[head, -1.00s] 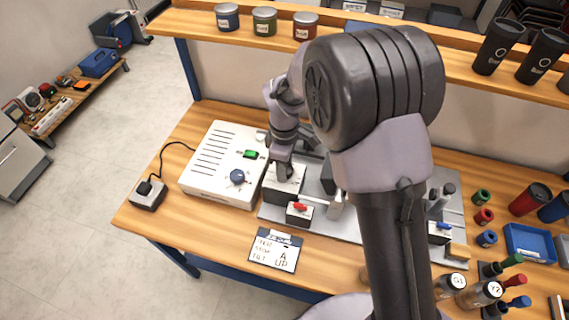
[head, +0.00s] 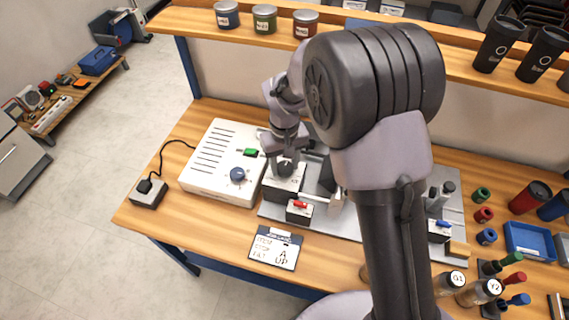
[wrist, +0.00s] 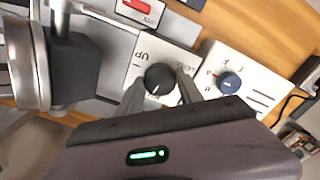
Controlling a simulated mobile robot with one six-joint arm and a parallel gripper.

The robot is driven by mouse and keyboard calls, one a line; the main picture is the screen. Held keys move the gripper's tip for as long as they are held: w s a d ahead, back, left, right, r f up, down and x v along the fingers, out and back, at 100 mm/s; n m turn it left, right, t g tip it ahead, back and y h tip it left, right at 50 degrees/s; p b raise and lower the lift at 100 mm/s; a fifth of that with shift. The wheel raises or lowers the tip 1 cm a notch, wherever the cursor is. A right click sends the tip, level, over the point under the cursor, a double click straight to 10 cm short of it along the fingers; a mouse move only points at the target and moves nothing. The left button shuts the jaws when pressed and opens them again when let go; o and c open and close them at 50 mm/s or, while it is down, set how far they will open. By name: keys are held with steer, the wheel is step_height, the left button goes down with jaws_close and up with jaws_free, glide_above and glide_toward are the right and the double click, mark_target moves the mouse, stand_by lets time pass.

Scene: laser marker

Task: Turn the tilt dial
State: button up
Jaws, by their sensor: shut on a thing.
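The black tilt dial (wrist: 158,79) sits on a pale box marked "UP" near one corner; a second label by the dial is partly hidden. A short white line on the dial points down in the wrist view. My gripper (wrist: 161,86) has one finger on each side of the dial and is shut on it. In the head view, my gripper (head: 285,166) is over the pale box (head: 283,188) and hides most of the dial.
A white laser unit (head: 215,175) with a blue knob (head: 237,174) and green switch stands left of the box. A small box with a red lever (head: 299,205) is just in front. A card (head: 276,249) lies near the front edge. Cups and bottles crowd the right.

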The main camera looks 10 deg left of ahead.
mark_target(284, 167)
steer(key=m, duration=0.4)
steer(key=shift+m+b, duration=0.3)
steer(key=shift+b, duration=0.05)
steer(key=m, duration=0.3)
steer(key=shift+m+b, duration=0.3)
steer(key=shift+b, duration=0.1)
steer(key=m+b, duration=0.1)
steer(key=m, duration=0.3)
steer(key=shift+m+b, duration=0.5)
steer(key=shift+m, duration=1.6)
steer(key=o, duration=1.4)
steer(key=shift+r, duration=0.1)
step_height(284, 167, up, 17)
steer(key=p, duration=0.6)
steer(key=shift+r, duration=0.1)
